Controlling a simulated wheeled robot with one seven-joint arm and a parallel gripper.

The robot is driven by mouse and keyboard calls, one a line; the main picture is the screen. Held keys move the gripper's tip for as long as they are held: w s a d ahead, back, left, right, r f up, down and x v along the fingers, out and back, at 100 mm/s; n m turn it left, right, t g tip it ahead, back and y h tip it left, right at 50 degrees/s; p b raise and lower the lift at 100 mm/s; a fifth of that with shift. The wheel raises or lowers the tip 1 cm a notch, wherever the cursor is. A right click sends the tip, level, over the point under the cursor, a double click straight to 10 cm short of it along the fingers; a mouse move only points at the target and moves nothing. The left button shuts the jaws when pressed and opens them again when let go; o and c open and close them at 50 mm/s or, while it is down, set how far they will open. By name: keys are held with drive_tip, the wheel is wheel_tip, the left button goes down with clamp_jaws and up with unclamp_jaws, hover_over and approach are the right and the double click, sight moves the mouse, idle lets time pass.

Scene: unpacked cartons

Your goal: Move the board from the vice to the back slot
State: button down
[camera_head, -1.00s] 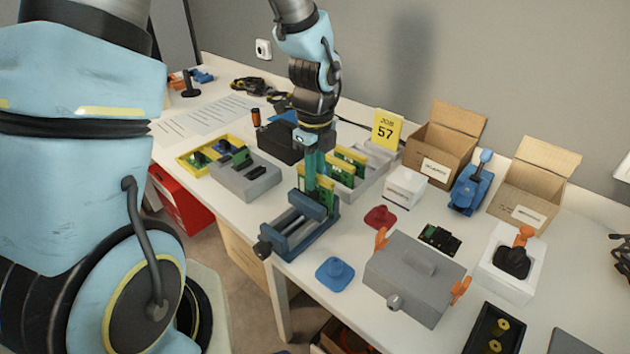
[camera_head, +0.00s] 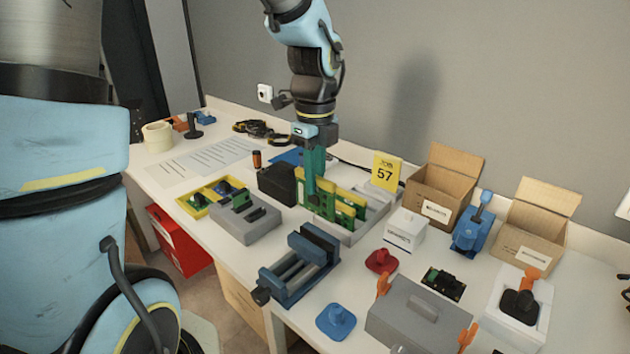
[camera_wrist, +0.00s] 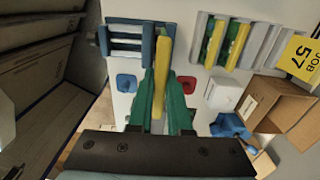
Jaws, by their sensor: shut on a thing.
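My gripper (camera_head: 313,188) is shut on a green board with a yellow edge (camera_wrist: 163,72) and holds it upright above the bench, behind the vice. In the wrist view my fingers (camera_wrist: 162,108) clasp the board from both sides. The blue-grey vice (camera_head: 299,264) stands at the bench's front edge with nothing seen between its jaws; it also shows in the wrist view (camera_wrist: 127,42). The grey slotted rack (camera_head: 372,214) stands behind it and bears two yellow-edged green boards (camera_head: 345,196). The held board overlaps the rack's front left in the head view, so its exact gap is unclear.
A grey block with a board (camera_head: 249,220) and a yellow tray (camera_head: 205,197) lie to the left. A black box (camera_head: 277,185) stands close left of my gripper. A white box (camera_head: 406,230) and a yellow job sign (camera_head: 386,171) are at the right.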

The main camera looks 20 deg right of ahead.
drive_tip(key=w+d+p, duration=0.5)
drive_tip(key=w+d, duration=0.3)
drive_tip(key=d, duration=0.3)
drive_tip(key=w+d+f+p, duration=0.1)
drive_tip(key=w+d+f, duration=0.5)
drive_tip(key=d+f, duration=0.2)
drive_tip(key=shift+d+f+p, duration=0.3)
drive_tip(key=shift+d+p, duration=0.05)
drive_tip(key=shift+d, duration=0.9)
drive_tip(key=shift+w+f, duration=0.1)
drive_tip(key=shift+f, duration=0.05)
drive_tip(key=shift+f+b, duration=1.05)
drive_tip(key=shift+f, duration=0.75)
drive_tip(key=shift+f, duration=0.35)
drive_tip(key=c, duration=0.8)
unclamp_jaws()
drive_tip(key=shift+o, duration=0.2)
drive_tip(key=shift+r, duration=0.1)
wheel_tip(320, 180, up, 11)
drive_tip(key=b, duration=0.3)
drive_tip(key=shift+f, duration=0.2)
